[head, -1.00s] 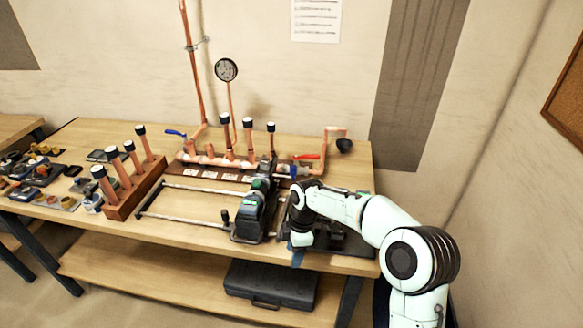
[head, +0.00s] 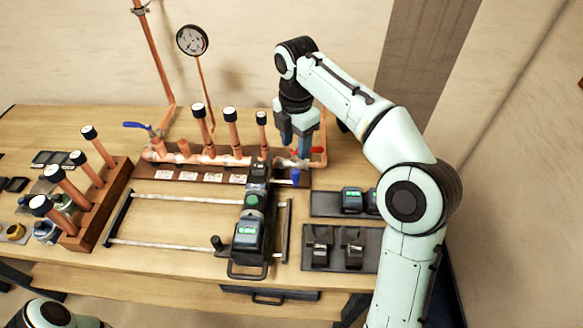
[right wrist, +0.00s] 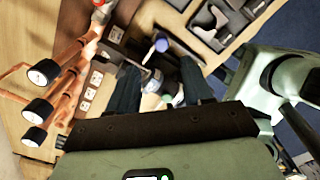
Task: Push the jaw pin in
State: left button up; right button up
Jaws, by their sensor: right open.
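The pressing tool (head: 246,236) lies on a rail frame on the bench, its jaw end toward the copper manifold (head: 215,158). The jaw pin (head: 295,177), with a blue end, sticks out at the right of the jaw end. The blue end also shows in the right wrist view (right wrist: 162,45), beyond the fingers. My right gripper (head: 293,148) points down, open and empty, above the manifold's right end, apart from the pin. Its fingers also show in the right wrist view (right wrist: 160,92). My left gripper is not in view; only part of my left arm shows at bottom left.
Upright copper stubs with black-and-white caps rise from the manifold left of my right gripper. A pressure gauge (head: 192,40) stands behind. Dark trays (head: 313,262) with jaws and batteries lie at right. A wooden rack (head: 103,205) of pipes stands at left.

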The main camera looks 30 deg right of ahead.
aim_at(295, 171)
jog(key=f+b, duration=0.2)
jog(key=f, duration=0.9)
jog(key=shift+s+f+b, duration=0.2)
jog(key=shift+b, duration=0.2)
jog(key=shift+f, duration=0.6)
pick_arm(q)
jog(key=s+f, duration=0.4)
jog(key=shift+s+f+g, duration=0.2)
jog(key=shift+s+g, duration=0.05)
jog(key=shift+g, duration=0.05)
pick_arm(e)
jog(key=shift+w, duration=0.1)
grip_shut()
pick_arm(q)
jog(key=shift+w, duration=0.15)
